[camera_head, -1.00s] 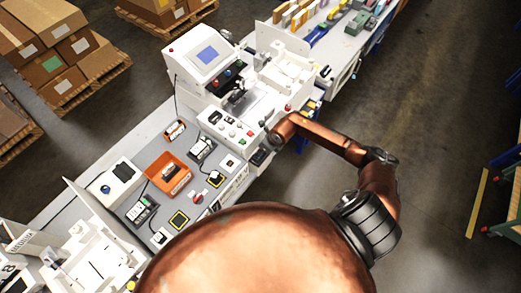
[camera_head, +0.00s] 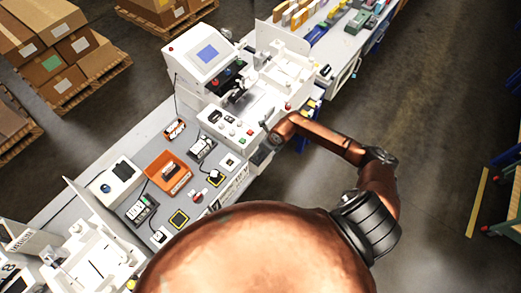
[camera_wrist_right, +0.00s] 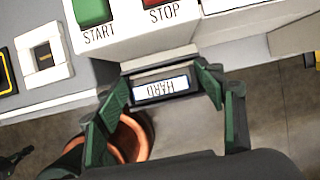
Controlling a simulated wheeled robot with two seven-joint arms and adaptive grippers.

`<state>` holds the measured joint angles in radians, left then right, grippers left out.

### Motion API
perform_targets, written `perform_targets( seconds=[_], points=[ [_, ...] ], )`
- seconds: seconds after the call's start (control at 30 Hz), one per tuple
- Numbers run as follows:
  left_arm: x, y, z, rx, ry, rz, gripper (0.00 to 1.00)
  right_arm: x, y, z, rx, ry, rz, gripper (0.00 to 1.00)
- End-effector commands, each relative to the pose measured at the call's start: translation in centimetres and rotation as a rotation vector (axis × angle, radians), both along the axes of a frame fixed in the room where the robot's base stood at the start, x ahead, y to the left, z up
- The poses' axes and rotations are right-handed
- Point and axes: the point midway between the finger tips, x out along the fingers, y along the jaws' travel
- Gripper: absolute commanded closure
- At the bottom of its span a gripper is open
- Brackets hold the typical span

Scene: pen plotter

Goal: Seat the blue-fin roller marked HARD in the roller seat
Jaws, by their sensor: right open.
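In the right wrist view, a dark block with a white label reading HARD (camera_wrist_right: 160,88), upside down in the picture, lies between my right gripper's (camera_wrist_right: 164,92) green fingers. The fingers are open, one on each side of it. I cannot tell whether they touch it. No blue fins show, so I cannot tell whether this is the roller itself or a labelled holder. In the head view, my right gripper (camera_head: 271,142) is small, at the bench's front edge beside the white control box. I cannot make out the roller seat for certain. My left gripper is out of view.
The white control box (camera_head: 228,124) stands just beyond my right gripper. Its green START button (camera_wrist_right: 92,12) and red STOP button (camera_wrist_right: 162,14) show close in the wrist view. An orange tray (camera_head: 153,170) and several small devices lie left on the bench. Open floor lies right.

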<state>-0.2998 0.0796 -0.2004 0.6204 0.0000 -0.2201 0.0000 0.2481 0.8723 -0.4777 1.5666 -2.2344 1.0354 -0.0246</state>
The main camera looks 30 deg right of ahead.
Motion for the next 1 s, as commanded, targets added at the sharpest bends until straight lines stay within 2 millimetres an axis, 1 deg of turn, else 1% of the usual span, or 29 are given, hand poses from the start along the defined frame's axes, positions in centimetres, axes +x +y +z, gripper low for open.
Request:
perform_targets(
  seconds=[0.03,0.17,0.4,0.6,0.7,0.8,1.0],
  points=[
    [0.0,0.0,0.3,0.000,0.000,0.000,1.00,0.0,0.0,0.4,0.000,0.000,0.000,0.37],
    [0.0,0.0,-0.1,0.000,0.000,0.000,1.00,-0.5,-0.4,1.7,-0.002,-0.002,0.002,0.37],
    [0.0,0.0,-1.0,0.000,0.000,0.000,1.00,-2.4,-1.1,6.4,-0.004,-0.003,0.002,0.37],
    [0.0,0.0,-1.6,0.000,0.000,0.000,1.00,-3.6,-1.6,9.6,-0.003,0.000,0.001,0.37],
    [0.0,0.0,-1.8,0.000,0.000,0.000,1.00,-4.0,-1.7,10.6,-0.002,0.000,0.001,0.37],
    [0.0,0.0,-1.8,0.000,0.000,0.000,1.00,-4.2,-1.8,11.1,-0.002,0.000,0.001,0.37],
    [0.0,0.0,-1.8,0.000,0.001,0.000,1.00,-4.3,-1.8,11.3,0.000,0.001,0.000,0.37]
  ],
)
